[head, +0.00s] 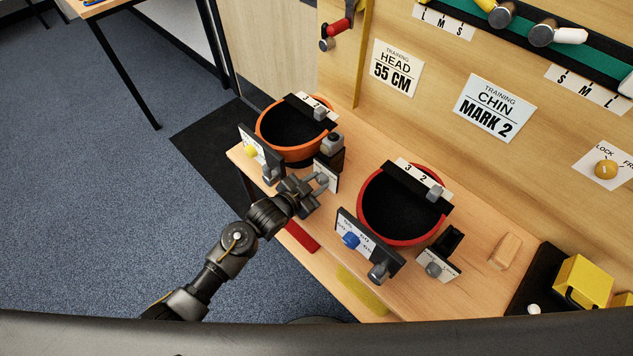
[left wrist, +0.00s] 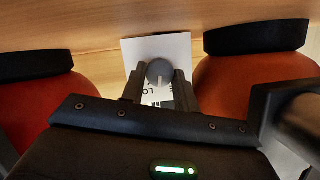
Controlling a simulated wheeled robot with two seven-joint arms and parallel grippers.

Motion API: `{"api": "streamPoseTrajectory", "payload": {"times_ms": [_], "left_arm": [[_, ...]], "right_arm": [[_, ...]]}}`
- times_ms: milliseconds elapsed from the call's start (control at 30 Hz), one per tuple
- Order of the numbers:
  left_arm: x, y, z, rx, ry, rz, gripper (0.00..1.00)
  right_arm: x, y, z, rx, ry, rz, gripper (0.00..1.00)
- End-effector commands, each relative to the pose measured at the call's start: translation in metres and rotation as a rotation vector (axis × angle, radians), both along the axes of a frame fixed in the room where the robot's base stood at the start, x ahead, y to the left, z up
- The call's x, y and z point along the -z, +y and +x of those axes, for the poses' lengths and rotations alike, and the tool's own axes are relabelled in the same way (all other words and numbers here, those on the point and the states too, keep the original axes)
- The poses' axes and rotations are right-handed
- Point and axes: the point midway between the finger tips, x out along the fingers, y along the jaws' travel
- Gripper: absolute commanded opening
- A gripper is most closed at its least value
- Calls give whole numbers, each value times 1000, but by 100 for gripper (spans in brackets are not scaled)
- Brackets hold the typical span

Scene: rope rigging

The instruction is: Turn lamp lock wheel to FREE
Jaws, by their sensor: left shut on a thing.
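A grey wheel (left wrist: 160,72) with a white pointer line sits on a white lettered card (left wrist: 182,46) in the left wrist view. The lettering is partly hidden; the letters "LO" show. My left gripper (head: 312,190) is at the card (head: 330,177) beside the orange helmet (head: 268,130) in the head view. Its fingers (left wrist: 160,88) are closed on the grey wheel, one on each side. The pointer line points toward the gripper in the left wrist view. My right gripper is out of view.
A red helmet (head: 372,232) stands to the right on the wooden bench (head: 470,290), with blue and grey knobs (head: 350,240) on cards around it. A yellow box (head: 582,282) and a wooden block (head: 505,251) lie further right. Open blue floor is at left.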

Motion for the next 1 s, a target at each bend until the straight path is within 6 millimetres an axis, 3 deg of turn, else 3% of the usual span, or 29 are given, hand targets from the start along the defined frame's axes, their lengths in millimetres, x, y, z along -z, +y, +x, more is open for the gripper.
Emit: {"api": "streamPoseTrajectory", "payload": {"times_ms": [167,200,333,667,1000], "left_arm": [[0,0,0,1,-1,0,7],[0,0,0,1,-1,0,35],[0,0,0,1,-1,0,52],[0,2,-2,0,0,1,52],[-19,36,-44,1,-2,2,52]], "right_arm": [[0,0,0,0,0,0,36],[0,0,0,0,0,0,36],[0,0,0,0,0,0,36],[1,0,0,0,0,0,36],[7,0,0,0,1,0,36]]}}
